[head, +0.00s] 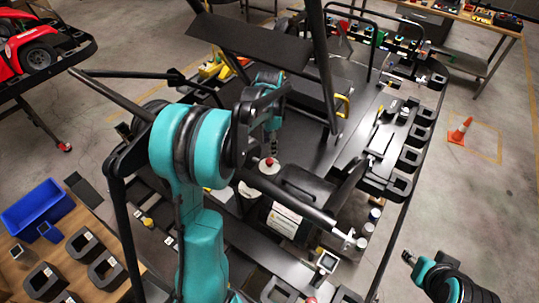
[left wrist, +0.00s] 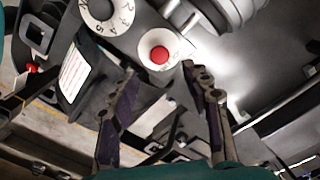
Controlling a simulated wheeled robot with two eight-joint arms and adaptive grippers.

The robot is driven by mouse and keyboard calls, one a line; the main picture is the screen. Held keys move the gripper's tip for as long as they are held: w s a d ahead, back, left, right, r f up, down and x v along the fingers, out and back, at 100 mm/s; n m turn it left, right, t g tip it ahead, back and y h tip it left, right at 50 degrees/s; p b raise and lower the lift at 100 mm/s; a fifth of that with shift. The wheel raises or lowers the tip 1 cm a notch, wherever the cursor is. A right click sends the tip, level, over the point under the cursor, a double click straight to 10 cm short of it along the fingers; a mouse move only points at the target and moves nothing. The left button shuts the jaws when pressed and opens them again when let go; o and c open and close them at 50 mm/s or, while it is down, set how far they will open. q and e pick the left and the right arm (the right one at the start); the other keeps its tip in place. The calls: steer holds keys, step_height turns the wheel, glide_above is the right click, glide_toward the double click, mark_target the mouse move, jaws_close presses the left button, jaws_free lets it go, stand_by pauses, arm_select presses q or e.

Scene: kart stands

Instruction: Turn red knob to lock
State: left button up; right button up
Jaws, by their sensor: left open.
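The red knob (left wrist: 159,55) sits on a round white base, near the upper middle of the left wrist view. In the head view the red knob (head: 269,162) shows as a small red spot on a white disc, near the picture's middle. My left gripper (left wrist: 160,72) is open and empty, its two dark fingers apart, with the knob in view between and beyond their tips. In the head view my left gripper (head: 272,146) is small, just above the knob and partly hidden by its arm. My right gripper (head: 409,258) is at the lower right, too small to read.
A blue bin (head: 38,208) is at left; an orange cone (head: 460,130) stands on open floor at right.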

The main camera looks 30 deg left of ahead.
mark_target(270, 161)
arm_select(q)
steer(key=m, duration=0.2)
steer(key=shift+m, duration=0.4)
step_height(270, 161, down, 8)
steer(key=shift+r, duration=0.1)
jaws_close()
